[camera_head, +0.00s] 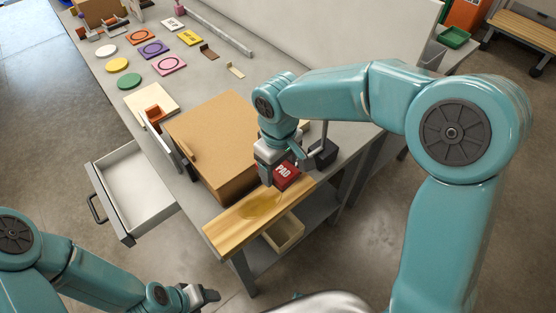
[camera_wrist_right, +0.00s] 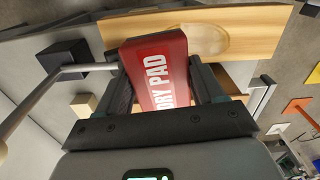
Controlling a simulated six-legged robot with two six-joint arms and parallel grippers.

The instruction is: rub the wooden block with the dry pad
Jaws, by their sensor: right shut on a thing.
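The wooden block (camera_head: 236,224) is a long pale plank at the near end of the workbench. A rounded, glossy-looking patch (camera_head: 262,206) marks its top. The block also shows at the top of the right wrist view (camera_wrist_right: 258,32). My right gripper (camera_head: 278,172) is shut on the red dry pad (camera_head: 286,176), over the right part of the block. In the right wrist view the pad (camera_wrist_right: 158,72) sits between the two dark fingers, its label readable. I cannot tell whether the pad touches the wood. My left gripper (camera_head: 206,296) is low at the bottom left, away from the bench.
A dark cube on a rod (camera_head: 322,153) is right of the gripper. An open drawer (camera_head: 135,190) juts out left. Coloured discs and tiles (camera_head: 153,49) lie farther back. A tray (camera_head: 284,234) sits below the block.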

